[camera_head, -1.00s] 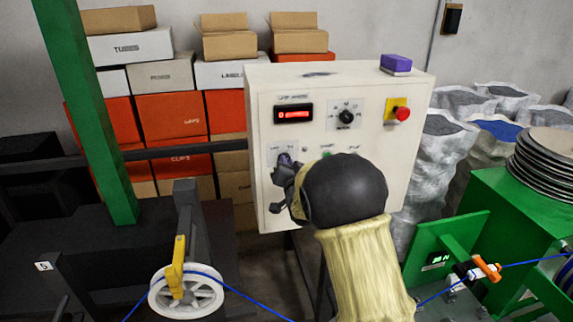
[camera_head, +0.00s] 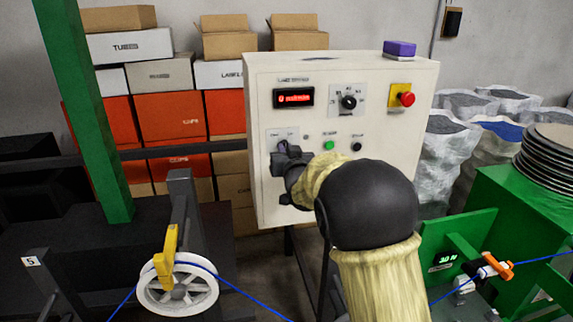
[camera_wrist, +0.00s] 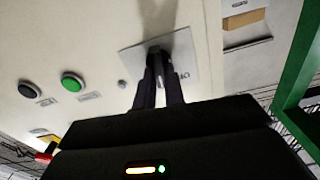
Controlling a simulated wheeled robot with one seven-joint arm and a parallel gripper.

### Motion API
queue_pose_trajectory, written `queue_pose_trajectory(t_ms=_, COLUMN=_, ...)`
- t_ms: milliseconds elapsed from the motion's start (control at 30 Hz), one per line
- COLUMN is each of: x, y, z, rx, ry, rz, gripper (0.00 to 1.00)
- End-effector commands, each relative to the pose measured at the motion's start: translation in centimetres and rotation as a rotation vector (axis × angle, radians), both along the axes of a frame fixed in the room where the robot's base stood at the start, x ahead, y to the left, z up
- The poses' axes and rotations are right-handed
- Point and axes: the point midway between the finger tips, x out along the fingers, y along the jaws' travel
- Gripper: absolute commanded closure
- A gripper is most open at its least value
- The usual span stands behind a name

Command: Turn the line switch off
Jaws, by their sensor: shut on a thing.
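The line switch sits on a pale square plate (camera_head: 273,136) at the left of the cream control panel (camera_head: 375,185). In the wrist view the same plate (camera_wrist: 186,46) is near the top centre, with lettering partly visible beside the fingers. My gripper (camera_head: 282,159) is at this plate in the head view, and its body and the arm hide much of it. In the wrist view my gripper (camera_wrist: 158,84) is shut on the dark switch knob (camera_wrist: 154,50), one finger on each side. The knob's exact angle is hard to tell.
The panel carries a red display (camera_head: 294,98), a rotary dial (camera_head: 348,101), a red emergency button (camera_head: 406,98), a green button (camera_head: 328,145) and a black button (camera_head: 357,147). A purple-topped block (camera_head: 399,49) lies on top. A blue cable (camera_head: 235,290) runs over a white pulley (camera_head: 178,290) below.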

Motion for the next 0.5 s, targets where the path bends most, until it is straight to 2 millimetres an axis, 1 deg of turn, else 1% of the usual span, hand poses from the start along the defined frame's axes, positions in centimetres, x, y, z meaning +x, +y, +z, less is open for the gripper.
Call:
queue_pose_trajectory(t_ms=33, x=-0.03, y=0.04, z=-1.02, rx=-0.043, ry=-0.010, rz=0.000, gripper=1.00)
queue_pose_trajectory(t_ms=500, x=-0.11, y=0.35, z=-0.85, rx=-0.446, ry=-0.123, rz=0.001, gripper=1.00)
